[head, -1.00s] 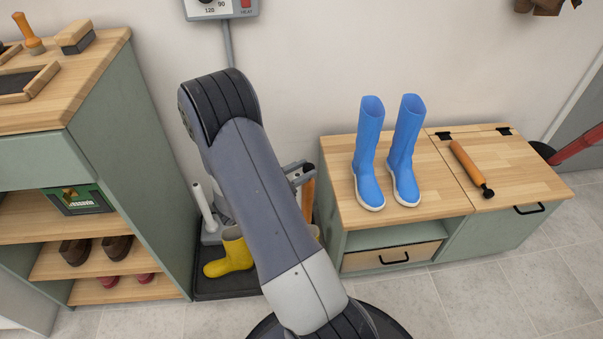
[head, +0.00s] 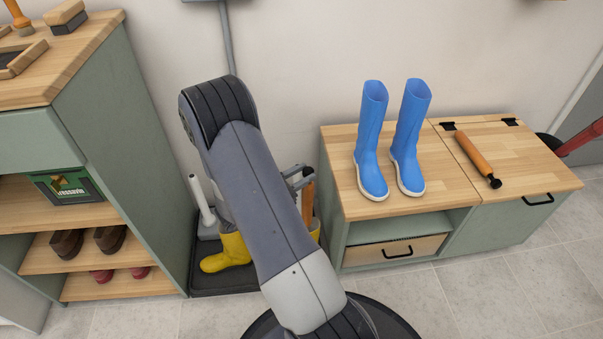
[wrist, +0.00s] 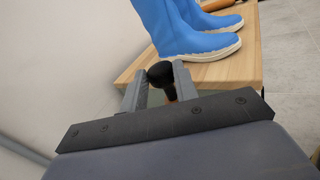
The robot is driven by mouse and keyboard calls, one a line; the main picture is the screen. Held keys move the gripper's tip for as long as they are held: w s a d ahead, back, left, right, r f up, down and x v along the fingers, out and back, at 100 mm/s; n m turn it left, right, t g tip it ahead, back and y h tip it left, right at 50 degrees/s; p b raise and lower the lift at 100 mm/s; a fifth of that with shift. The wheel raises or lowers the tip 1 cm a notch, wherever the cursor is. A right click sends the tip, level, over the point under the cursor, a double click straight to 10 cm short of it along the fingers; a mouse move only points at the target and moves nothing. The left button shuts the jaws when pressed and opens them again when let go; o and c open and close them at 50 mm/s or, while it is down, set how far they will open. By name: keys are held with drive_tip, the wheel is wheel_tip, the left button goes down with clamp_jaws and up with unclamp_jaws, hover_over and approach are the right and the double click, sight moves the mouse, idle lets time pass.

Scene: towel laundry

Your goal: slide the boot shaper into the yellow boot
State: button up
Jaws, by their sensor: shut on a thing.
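One yellow boot (head: 228,252) stands on the dark tray left of my arm. Part of another yellow boot (head: 316,229) shows at the right edge of my arm, which hides most of it. My gripper (head: 302,174) is shut on an orange boot shaper (head: 308,198) by its upper end. The shaper hangs upright, its lower end at the top of the partly hidden boot. I cannot tell how far inside it is. In the wrist view, the gripper fingers (wrist: 160,82) close around the shaper's black knob (wrist: 161,74).
Blue boots (head: 370,150) stand on a wooden-topped bench (head: 440,185) to the right. A second orange shaper (head: 478,158) lies on its lid. A green shelf unit (head: 130,150) is at the left. A white post (head: 197,195) rises behind the tray (head: 205,282).

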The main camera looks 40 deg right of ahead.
sight(303, 207)
drive_tip(key=shift+f+b, duration=4.35)
drive_tip(key=shift+f, duration=2.9)
drive_tip(key=o, duration=1.1)
drive_tip(key=a+p, duration=0.3)
drive_tip(key=a, duration=0.7)
drive_tip(key=shift+w+a, duration=0.15)
drive_tip(key=shift+a, duration=0.25)
drive_tip(key=shift+d, duration=0.15)
